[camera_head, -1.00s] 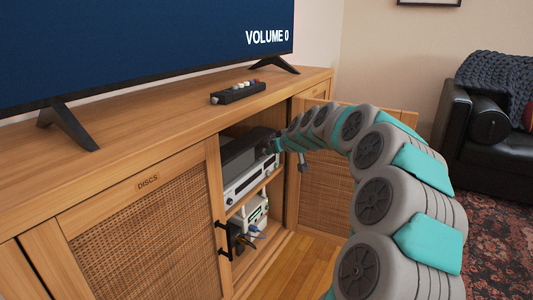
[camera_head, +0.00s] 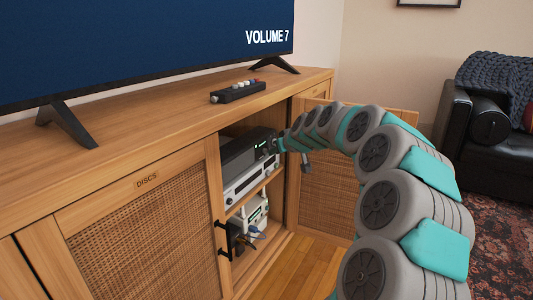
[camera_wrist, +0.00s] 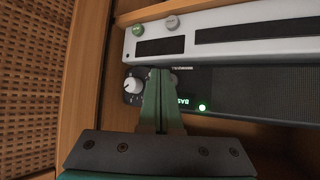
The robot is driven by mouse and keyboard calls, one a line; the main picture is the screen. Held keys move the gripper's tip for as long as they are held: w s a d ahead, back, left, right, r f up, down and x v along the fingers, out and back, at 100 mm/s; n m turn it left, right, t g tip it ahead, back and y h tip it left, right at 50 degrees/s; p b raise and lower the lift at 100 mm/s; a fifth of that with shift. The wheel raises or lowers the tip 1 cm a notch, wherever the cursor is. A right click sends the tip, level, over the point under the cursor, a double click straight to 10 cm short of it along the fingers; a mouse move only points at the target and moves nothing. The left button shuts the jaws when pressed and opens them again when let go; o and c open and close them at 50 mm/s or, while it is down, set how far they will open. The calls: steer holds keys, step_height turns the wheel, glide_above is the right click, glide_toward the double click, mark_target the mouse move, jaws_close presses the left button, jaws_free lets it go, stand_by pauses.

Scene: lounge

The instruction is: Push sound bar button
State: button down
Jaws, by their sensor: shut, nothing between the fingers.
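The black sound bar (camera_head: 240,153) lies on the upper shelf inside the open cabinet, on top of a silver device. In the wrist view its dark front (camera_wrist: 250,90) carries a white knob (camera_wrist: 132,86), partly hidden "BASS" lettering and a lit green light (camera_wrist: 202,107). My gripper (camera_wrist: 160,74) is shut and empty, its fingertips at the sound bar's front, just right of the white knob. The fingers cover part of the front; I cannot tell whether they touch it. In the head view my gripper (camera_head: 272,147) reaches in from the right.
The silver device (camera_head: 245,183) sits below the sound bar, with a smaller white box (camera_head: 256,212) and cables lower down. The open cabinet door (camera_head: 325,190) stands behind my arm. The TV (camera_head: 150,40) reads "VOLUME 7". A remote-like bar (camera_head: 238,93) lies on the cabinet top.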

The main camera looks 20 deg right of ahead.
steer(key=s+d+b, duration=0.1)
steer(key=s+d, duration=0.1)
steer(key=s+d+b, duration=0.1)
steer(key=s, duration=0.1)
steer(key=shift+s+d+b, duration=0.35)
stand_by(2.1)
